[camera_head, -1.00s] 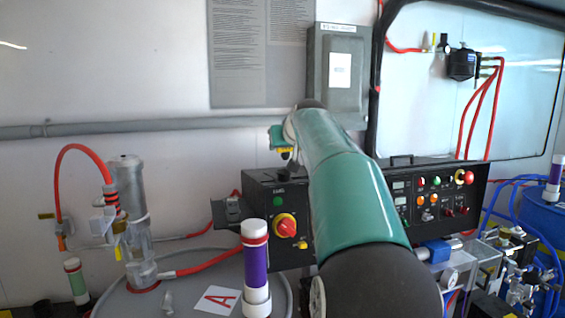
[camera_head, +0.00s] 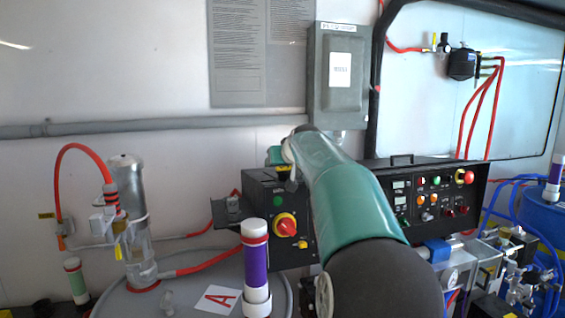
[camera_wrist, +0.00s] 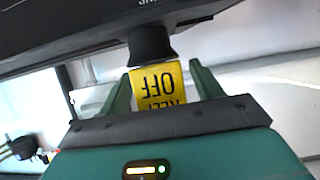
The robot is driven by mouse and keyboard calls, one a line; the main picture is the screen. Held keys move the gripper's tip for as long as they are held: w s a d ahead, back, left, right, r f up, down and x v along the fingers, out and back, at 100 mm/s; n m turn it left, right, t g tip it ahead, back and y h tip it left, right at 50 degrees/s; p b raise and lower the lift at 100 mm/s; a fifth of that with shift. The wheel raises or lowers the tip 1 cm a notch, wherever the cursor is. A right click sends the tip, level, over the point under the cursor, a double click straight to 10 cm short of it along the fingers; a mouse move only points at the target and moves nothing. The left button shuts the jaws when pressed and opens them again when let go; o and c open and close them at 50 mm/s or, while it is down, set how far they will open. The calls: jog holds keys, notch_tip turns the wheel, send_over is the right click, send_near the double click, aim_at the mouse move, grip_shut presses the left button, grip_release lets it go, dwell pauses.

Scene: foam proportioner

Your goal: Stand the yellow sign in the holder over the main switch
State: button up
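The yellow sign (camera_wrist: 158,86) sits between my gripper's two green fingers (camera_wrist: 161,92) in the wrist view, its lettering upside down and its far edge close to a black round part (camera_wrist: 150,45). I cannot tell if that part is the holder or touches the sign. The main switch (camera_head: 286,225), a red knob on a yellow plate, is on the box front below my gripper.
A grey wall box (camera_head: 340,70) hangs behind my arm. A second control panel (camera_head: 435,195) is to the right. A purple and white cylinder (camera_head: 256,268) stands in front of the box. A clear cylinder with red hoses (camera_head: 130,210) stands left.

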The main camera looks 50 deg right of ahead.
jog(key=shift+s+r, duration=0.1)
jog(key=shift+r, duration=0.15)
jog(key=v, duration=1.1)
jog(key=shift+s+a, duration=0.2)
jog(key=shift+s, duration=0.1)
jog(key=shift+r, duration=0.1)
